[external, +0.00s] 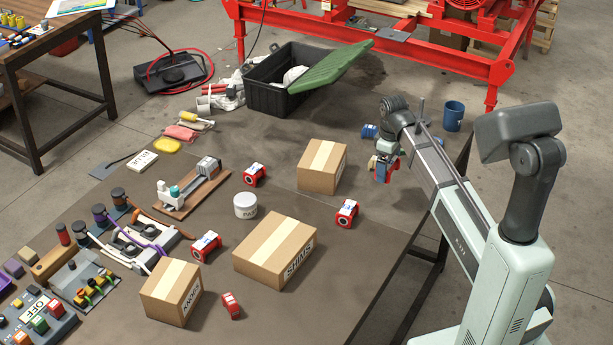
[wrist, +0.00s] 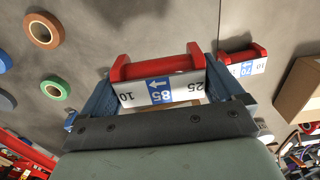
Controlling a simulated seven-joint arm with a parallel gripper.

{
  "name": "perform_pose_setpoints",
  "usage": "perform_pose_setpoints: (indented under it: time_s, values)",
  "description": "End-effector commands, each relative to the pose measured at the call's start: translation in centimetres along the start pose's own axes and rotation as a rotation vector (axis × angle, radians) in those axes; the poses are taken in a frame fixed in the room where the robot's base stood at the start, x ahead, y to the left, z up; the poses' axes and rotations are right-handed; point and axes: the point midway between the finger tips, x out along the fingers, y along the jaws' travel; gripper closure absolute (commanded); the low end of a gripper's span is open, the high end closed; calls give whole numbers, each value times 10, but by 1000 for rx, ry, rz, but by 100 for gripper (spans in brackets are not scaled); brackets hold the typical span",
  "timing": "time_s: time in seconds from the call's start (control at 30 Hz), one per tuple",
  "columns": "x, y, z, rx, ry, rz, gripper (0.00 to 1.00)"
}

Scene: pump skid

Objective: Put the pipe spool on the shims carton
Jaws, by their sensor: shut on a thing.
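The shims carton (external: 265,241) is a closed brown box with tape along its top, standing on the dark table in the external view. My gripper (external: 384,168) is above the table's right side, right of and beyond that carton. In the wrist view my gripper (wrist: 158,92) is shut on a red pipe spool (wrist: 160,68) with a white and blue label reading 85. Its blue-grey fingers are at the two ends of the spool. In the external view the held spool (external: 389,172) is small and partly hidden by my gripper.
Other red spools (external: 347,213) lie on the table around the carton. A plain carton (external: 321,167), a knobs carton (external: 172,291) and a white paint tub (external: 245,205) stand near it. The shims carton's top is clear. Tape rolls (wrist: 43,30) show in the wrist view.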

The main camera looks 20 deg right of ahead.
Motion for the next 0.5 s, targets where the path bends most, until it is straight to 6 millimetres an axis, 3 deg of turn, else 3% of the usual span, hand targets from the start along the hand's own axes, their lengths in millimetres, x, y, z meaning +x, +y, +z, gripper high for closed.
perform_pose_setpoints:
  time_s: [0.27, 0.5]
  values:
    - [-3, -11, -9, -22, 0, 0, 46]
    - [-7, -61, -46, -116, 0, 0, 46]
